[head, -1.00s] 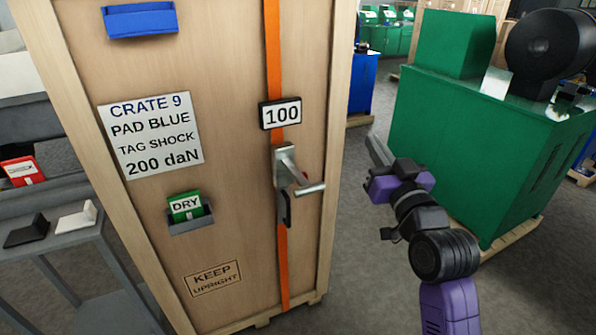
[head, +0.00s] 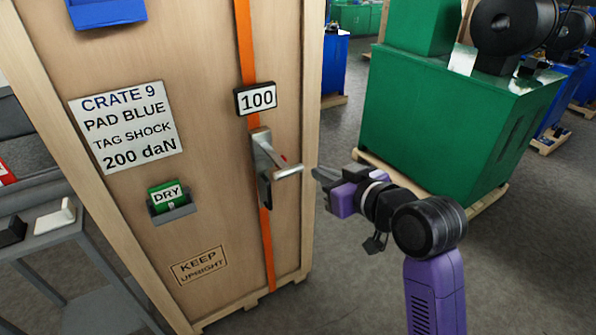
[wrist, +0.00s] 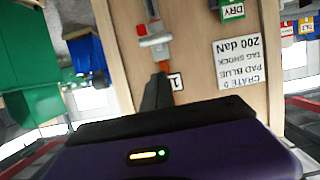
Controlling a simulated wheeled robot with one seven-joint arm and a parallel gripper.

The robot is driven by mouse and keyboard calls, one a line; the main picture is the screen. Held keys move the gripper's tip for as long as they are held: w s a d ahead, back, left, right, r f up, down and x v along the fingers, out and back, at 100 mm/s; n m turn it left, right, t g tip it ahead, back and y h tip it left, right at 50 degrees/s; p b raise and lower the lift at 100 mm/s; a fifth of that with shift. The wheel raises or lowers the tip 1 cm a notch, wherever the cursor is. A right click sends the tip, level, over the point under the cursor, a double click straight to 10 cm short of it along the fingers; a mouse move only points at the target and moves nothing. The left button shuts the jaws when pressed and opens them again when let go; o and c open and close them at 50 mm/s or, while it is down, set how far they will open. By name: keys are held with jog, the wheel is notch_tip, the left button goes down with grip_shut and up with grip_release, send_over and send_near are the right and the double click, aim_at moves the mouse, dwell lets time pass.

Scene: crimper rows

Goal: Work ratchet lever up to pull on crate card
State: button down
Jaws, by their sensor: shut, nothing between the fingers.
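The wooden crate (head: 215,215) carries a card (head: 125,127) reading CRATE 9, PAD BLUE, TAG SHOCK, 200 daN. An orange strap (head: 245,45) runs down its face. A black-framed readout (head: 256,99) on the strap shows 100. Below it is the metal ratchet lever (head: 265,172), its handle sticking out to the right. My gripper (head: 318,177) is shut and empty, just right of the handle end and apparently apart from it. In the wrist view the gripper's dark fingers (wrist: 158,92) point at the strap and partly hide the readout (wrist: 176,82); the ratchet (wrist: 154,38) shows beyond.
A green DRY tag (head: 165,195) sits in a grey holder on the crate, and a blue bin (head: 105,11) is above the card. A grey shelf table (head: 45,240) stands at left. A green machine (head: 440,115) on a pallet stands at right. Floor between is clear.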

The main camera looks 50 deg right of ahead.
jog(key=shift+f, duration=0.1)
jog(key=b, duration=0.6)
send_over(296, 172)
jog(key=s+a, duration=0.3)
jog(key=s, duration=0.1)
notch_tip(296, 172, down, 3)
jog(key=shift+w+d+f, duration=0.15)
jog(key=shift+w+f, duration=0.2)
jog(key=shift+f, duration=0.15)
jog(key=shift+w+d+f, duration=0.15)
jog(key=shift+w+f, duration=0.15)
jog(key=shift+f, duration=0.2)
jog(key=shift+w+d+f, duration=0.1)
jog(key=shift+w+f, duration=0.25)
jog(key=shift+f, duration=0.4)
